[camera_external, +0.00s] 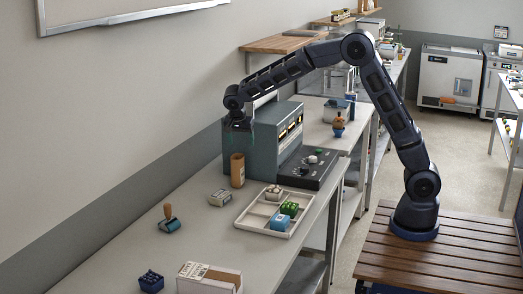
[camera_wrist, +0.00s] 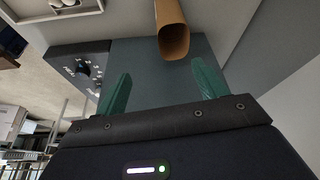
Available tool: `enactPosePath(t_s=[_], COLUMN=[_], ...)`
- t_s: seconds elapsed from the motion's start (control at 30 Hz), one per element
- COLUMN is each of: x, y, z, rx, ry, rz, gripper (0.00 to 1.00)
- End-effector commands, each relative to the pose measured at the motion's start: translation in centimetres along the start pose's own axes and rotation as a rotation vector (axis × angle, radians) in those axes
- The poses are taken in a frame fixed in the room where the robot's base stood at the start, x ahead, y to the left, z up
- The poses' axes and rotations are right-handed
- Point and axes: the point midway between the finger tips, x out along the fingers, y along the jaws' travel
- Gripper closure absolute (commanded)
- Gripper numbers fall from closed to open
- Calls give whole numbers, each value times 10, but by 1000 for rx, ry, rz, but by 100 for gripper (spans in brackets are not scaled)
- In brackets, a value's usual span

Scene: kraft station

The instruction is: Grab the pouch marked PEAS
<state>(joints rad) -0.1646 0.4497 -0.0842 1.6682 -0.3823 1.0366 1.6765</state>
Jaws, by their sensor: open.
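A divided tray (camera_external: 240,222) on the bench holds small pouch-like items: a pale one (camera_external: 274,193), a green one (camera_external: 290,209) and a blue one (camera_external: 280,222). Their lettering is too small to read, so I cannot tell which says PEAS. My gripper (camera_external: 240,140) is over the left end of the grey machine, behind and left of the tray and well apart from it. In the wrist view my gripper (camera_wrist: 162,85) has its green fingers spread with nothing held between them. The tray's edge (camera_wrist: 55,18) shows at the top left there, with pale items partly cut off.
A brown open tube (camera_external: 237,170) stands before the grey machine (camera_external: 265,140); it also shows in the wrist view (camera_wrist: 172,38). A control panel (camera_external: 310,165) lies beside the machine.

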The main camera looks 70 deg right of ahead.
Motion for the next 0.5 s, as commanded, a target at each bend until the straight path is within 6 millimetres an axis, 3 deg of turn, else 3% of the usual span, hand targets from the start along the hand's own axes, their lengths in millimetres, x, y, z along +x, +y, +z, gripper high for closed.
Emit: enactPosePath(t_s=[0.2,0.5], x=[24,48], y=[-24,-26], z=[9,9], rx=[69,81], ry=[26,29], rz=[17,21], gripper=[29,29])
